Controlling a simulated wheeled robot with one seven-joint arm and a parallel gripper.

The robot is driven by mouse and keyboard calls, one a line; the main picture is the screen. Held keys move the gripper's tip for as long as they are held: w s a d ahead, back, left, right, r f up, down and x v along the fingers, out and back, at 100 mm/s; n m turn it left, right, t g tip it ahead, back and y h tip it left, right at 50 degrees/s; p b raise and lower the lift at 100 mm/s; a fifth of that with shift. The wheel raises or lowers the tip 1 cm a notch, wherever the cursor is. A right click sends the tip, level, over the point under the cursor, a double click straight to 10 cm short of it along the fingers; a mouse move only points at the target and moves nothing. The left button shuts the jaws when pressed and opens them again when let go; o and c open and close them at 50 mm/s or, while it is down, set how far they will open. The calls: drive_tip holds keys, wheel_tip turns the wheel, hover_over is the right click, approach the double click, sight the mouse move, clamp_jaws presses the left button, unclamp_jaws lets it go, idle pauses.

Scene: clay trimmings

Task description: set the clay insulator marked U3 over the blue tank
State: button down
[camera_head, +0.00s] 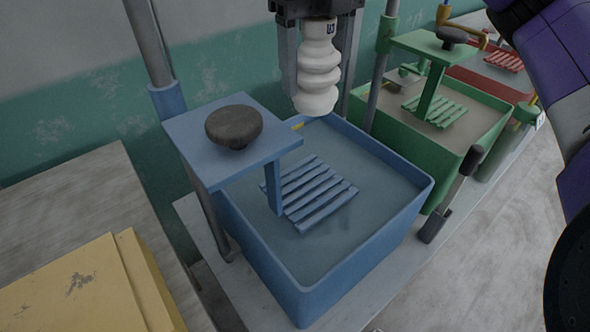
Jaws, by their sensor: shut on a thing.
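The white ribbed clay insulator (317,75) hangs upright in my gripper (318,60), with a dark mark near its top that reads U3. My gripper is shut on it, one finger on each side. In the picture its lower end overlaps the far rim of the blue tank (372,262); its exact height above the tank cannot be told. The blue tank holds greyish liquid and a slatted blue rack (322,197). A blue platform with a dark round knob (233,126) stands at the tank's left side.
A green tank (455,153) with its own slatted rack and knob stands behind to the right, and a red one (497,78) beyond it. A dark-handled lever (452,195) rises between blue and green tanks. A yellow box (82,290) lies at lower left.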

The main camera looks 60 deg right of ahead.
wheel_tip(320, 180, down, 19)
drive_tip(key=b, duration=0.2)
drive_tip(key=shift+b, duration=0.35)
drive_tip(key=shift+f, duration=0.15)
drive_tip(key=shift+c, duration=1.6)
unclamp_jaws()
wheel_tip(320, 180, up, 12)
drive_tip(key=p, duration=0.1)
drive_tip(key=shift+p, duration=0.35)
